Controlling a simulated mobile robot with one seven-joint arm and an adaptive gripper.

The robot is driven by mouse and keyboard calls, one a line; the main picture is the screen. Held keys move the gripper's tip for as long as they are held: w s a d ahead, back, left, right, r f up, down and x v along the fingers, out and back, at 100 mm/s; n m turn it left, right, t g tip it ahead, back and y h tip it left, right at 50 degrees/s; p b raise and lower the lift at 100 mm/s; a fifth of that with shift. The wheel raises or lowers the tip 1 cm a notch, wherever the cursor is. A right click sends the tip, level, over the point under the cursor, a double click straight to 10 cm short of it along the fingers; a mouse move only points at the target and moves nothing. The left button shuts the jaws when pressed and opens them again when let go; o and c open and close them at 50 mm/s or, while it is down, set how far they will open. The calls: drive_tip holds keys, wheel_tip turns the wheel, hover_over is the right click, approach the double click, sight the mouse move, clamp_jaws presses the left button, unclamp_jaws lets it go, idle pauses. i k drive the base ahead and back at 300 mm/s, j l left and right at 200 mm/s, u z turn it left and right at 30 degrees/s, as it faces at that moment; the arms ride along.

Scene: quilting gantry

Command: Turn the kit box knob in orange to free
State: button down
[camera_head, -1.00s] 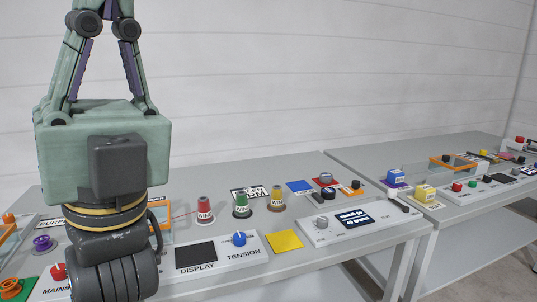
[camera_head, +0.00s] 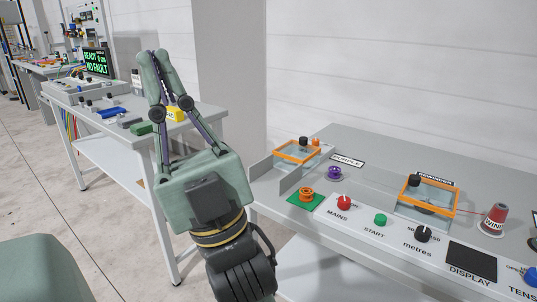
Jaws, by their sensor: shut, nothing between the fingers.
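My gripper (camera_head: 155,55) points up and away from me, its fingertips close together and empty. It stands left of the near table, overlapping the far bench in the picture. Two clear boxes with orange rims show on the near table. The left orange-rimmed box (camera_head: 283,152) has a black knob (camera_head: 304,141) and an orange knob-like piece (camera_head: 316,141) at its back right. The right orange-rimmed box (camera_head: 455,212) has a black knob (camera_head: 415,180) on top. I cannot tell which is the kit box. My gripper touches neither box.
A control strip has a red MAINS knob (camera_head: 344,203), green START button (camera_head: 380,220), black metres knob (camera_head: 422,234) and display (camera_head: 471,260). An orange spool (camera_head: 306,194), purple spool (camera_head: 334,173) and red cone (camera_head: 495,218) stand nearby. Another bench (camera_head: 205,122) stands left.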

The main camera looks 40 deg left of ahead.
sight(314, 142)
drive_tip(key=u, duration=1.1)
